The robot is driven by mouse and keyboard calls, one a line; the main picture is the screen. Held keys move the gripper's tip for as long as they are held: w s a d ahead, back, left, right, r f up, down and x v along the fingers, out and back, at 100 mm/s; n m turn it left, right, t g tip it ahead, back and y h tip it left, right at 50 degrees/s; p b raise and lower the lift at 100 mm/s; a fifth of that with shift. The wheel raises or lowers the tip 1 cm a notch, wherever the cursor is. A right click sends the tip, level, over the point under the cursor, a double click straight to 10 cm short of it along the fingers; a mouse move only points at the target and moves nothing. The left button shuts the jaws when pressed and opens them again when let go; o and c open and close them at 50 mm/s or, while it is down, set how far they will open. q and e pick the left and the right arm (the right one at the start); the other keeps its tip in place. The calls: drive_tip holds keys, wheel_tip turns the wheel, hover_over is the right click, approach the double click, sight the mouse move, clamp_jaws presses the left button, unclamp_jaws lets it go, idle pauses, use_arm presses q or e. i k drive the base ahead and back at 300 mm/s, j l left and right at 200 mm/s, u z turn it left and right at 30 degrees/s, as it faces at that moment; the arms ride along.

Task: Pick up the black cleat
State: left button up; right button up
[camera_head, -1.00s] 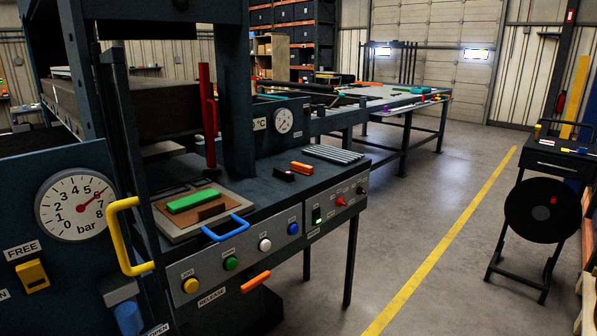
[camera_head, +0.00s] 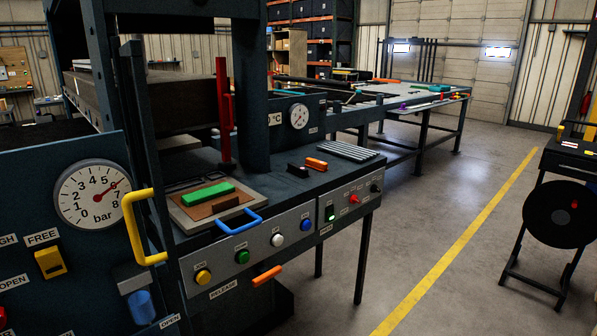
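A small black block (camera_head: 298,170), which looks like the black cleat, lies on the dark bench top of the press. It is just left of an orange block (camera_head: 316,163) and in front of a ribbed grey plate (camera_head: 346,150). Its fine shape is too small to tell. Neither of my grippers shows in the head view.
A red upright lever (camera_head: 224,115) and a yellow handle (camera_head: 134,228) stand nearby. A button panel (camera_head: 260,240) fronts the bench. Open floor lies right.

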sight(298, 170)
drive_tip(key=i+l+u, duration=0.1)
drive_tip(key=l, duration=0.25)
drive_tip(key=i+l+u, duration=0.1)
drive_tip(key=i+l, duration=0.25)
drive_tip(key=l, duration=0.35)
drive_tip(key=i+l+u, duration=0.15)
drive_tip(key=l, duration=0.25)
drive_tip(key=i+l+u, duration=0.1)
drive_tip(key=l, duration=0.3)
drive_tip(key=i+l+u, duration=0.1)
drive_tip(key=l, duration=0.25)
